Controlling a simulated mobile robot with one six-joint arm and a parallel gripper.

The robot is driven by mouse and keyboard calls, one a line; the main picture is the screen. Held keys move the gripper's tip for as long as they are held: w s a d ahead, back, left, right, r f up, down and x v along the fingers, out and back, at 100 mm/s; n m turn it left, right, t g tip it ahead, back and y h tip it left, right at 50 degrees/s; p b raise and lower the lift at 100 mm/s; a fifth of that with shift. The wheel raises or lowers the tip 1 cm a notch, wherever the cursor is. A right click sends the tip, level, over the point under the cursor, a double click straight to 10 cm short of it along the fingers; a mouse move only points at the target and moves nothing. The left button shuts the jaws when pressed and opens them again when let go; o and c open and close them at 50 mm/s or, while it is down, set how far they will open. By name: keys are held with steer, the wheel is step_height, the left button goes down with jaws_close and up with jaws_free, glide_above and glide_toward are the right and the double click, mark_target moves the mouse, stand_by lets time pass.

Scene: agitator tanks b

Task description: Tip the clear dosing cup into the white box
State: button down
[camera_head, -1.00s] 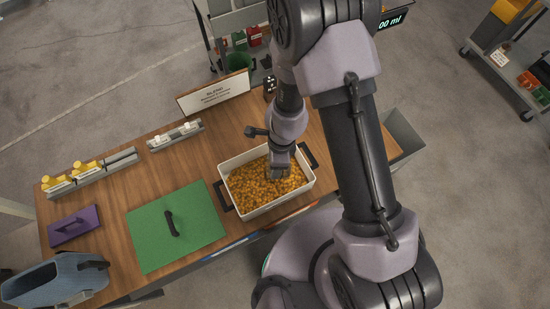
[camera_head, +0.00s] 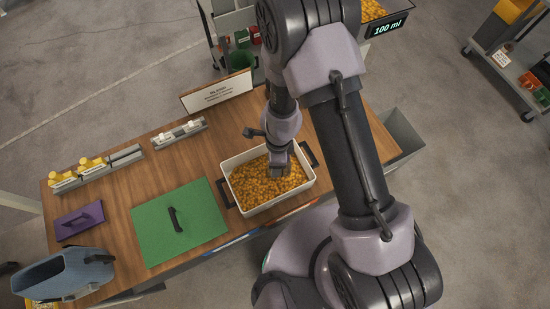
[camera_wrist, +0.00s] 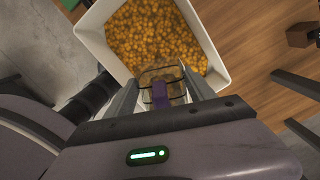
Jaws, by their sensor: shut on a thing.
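The white box (camera_head: 241,205) stands on the wooden table, filled with small orange-yellow pellets (camera_head: 262,188). In the wrist view, the box wall (camera_wrist: 92,38) and the pellets (camera_wrist: 155,35) lie just beyond my fingers. My gripper (camera_head: 280,172) is over the box, pointing down. In the wrist view my gripper (camera_wrist: 162,88) is shut on the clear dosing cup (camera_wrist: 160,74), with a purple piece between the fingers. Amber shows in or through the cup; I cannot tell which. The cup is hidden behind my gripper in the head view.
A green board (camera_head: 150,235) with a black handle and a purple block (camera_head: 79,220) lie to the left. Racks with yellow-topped bottles (camera_head: 92,164) stand behind them. A sign (camera_head: 217,92) stands at the back edge. A display (camera_head: 388,27) reads 100 ml.

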steer(key=shift+a+h+p, duration=0.2)
steer(key=shift+h+p, duration=0.1)
steer(key=shift+p, duration=1.6)
steer(key=shift+f+p, duration=0.15)
steer(key=shift+p, duration=1.05)
steer(key=shift+s+h, duration=0.1)
steer(key=shift+h, duration=0.2)
steer(key=shift+a, duration=0.2)
